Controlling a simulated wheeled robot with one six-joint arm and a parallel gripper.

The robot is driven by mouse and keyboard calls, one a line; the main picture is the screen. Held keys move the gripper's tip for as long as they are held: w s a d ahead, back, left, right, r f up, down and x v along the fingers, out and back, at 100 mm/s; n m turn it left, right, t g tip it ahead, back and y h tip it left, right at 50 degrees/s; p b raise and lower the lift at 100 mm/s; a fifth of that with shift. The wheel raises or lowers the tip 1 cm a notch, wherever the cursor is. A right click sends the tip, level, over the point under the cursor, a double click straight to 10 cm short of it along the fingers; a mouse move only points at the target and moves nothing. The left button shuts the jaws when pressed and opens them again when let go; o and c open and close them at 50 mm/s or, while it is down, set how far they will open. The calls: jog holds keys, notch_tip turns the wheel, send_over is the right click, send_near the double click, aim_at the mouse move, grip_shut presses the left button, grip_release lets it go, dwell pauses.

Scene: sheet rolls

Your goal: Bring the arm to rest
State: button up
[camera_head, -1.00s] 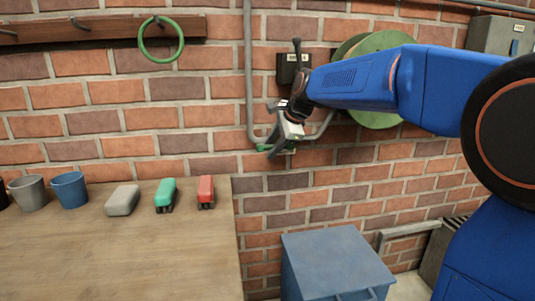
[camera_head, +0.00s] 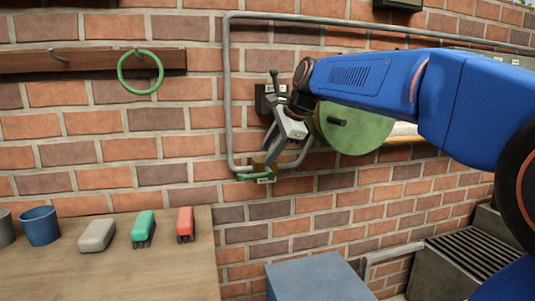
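My blue arm reaches in from the right of the head view. My gripper (camera_head: 270,160) hangs at its end in front of the brick wall, pointing down and to the left. Its fingers are small and dark here and overlap a brown and green fitting on the wall behind, so I cannot tell whether they are open or shut. I see nothing clearly held.
A green roll (camera_head: 355,128) is on the wall behind my arm. A grey pipe (camera_head: 228,90) runs along the wall. A wooden table (camera_head: 150,275) holds a blue cup (camera_head: 40,226) and several small items. A blue-grey box (camera_head: 318,280) stands below. A green ring (camera_head: 140,88) hangs at upper left.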

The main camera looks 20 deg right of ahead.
jog(key=s+d+f+n+h, duration=0.1)
jog(key=s+d+f+n, duration=0.1)
jog(key=s+f+n, duration=0.3)
jog(key=s+d+f+n+g+h, duration=0.1)
jog(key=s+d+f+n, duration=0.2)
jog(key=s+f, duration=1)
jog(key=s+d+f+n+h, duration=0.1)
jog(key=s+d+f+n, duration=0.2)
jog(key=s+f+n, duration=0.5)
jog(key=s+f, duration=0.2)
jog(key=s, duration=0.7)
jog(key=shift+n+g+h, duration=0.3)
jog(key=shift+n, duration=0.1)
jog(key=shift+s, duration=0.1)
